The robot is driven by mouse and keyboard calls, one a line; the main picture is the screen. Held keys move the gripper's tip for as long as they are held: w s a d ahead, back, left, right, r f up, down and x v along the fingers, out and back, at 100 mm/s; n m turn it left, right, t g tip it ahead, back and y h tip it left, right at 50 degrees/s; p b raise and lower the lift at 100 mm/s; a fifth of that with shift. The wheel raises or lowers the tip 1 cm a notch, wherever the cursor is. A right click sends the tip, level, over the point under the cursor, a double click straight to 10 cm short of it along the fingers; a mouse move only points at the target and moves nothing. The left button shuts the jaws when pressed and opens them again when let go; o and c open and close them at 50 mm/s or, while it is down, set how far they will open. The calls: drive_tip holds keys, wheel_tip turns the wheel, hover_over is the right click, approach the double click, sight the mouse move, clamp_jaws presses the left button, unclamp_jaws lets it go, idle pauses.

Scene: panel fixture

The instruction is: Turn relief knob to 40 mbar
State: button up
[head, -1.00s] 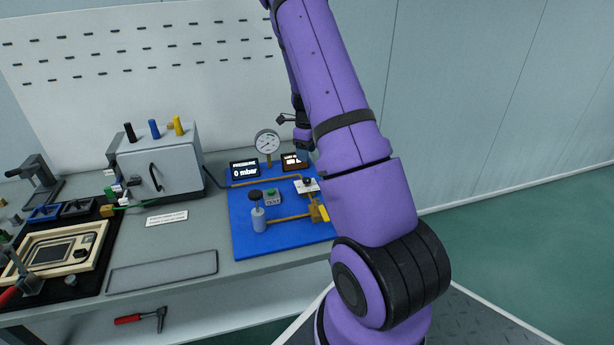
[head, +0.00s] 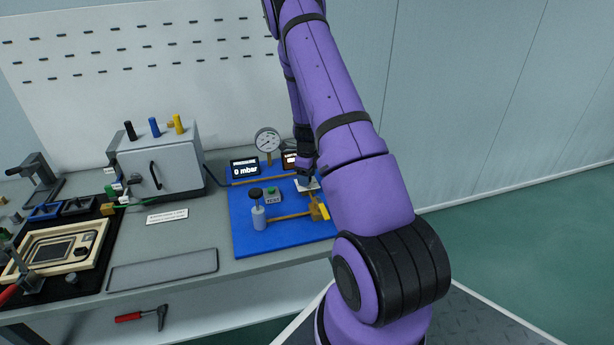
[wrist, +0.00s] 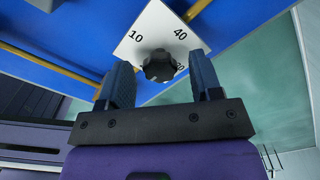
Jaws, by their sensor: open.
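The relief knob (wrist: 159,66) is a black lobed knob on a white dial plate (wrist: 150,30) marked 10, 40 and a partly covered number that ends in 0. In the wrist view my gripper (wrist: 163,78) is open, with its two fingers on either side of the knob's near side and gaps to it. I cannot tell whether the fingertips are level with the knob. In the head view my gripper is over the white plate (head: 308,186) and hides most of the knob. The display (head: 244,169) reads 0 mbar.
The blue panel (head: 250,235) carries a round gauge (head: 267,140), a black-topped pump (head: 257,208), a green TEST button (head: 272,190), brass pipes and a yellow lever (head: 323,211). A grey box (head: 160,165) stands to the left. A grey tray (head: 163,271) lies at the front.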

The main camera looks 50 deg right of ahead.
drive_tip(key=c, duration=0.9)
drive_tip(key=shift+n, duration=0.3)
